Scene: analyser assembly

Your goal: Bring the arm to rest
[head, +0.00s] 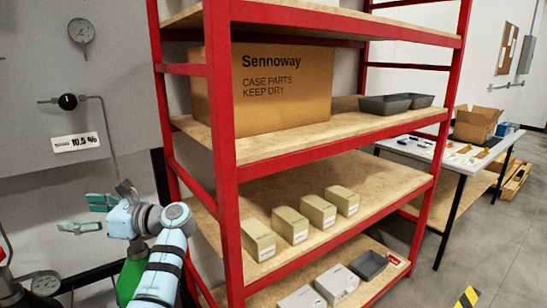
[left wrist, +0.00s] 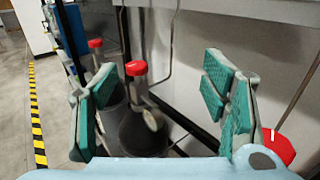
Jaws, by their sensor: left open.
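My left arm comes up from the bottom of the head view, and its gripper (head: 88,214) points left beside the shelf's left post. Its two teal-padded fingers are apart with nothing between them. In the left wrist view the same fingers (left wrist: 163,105) stand wide apart. My right gripper is in neither view.
A red-framed shelf (head: 222,150) stands close right of my left arm, with a large carton (head: 285,90), small boxes (head: 290,226) and grey trays. A wall panel with a dial (head: 82,31) is at left. A table (head: 440,160) stands farther right.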

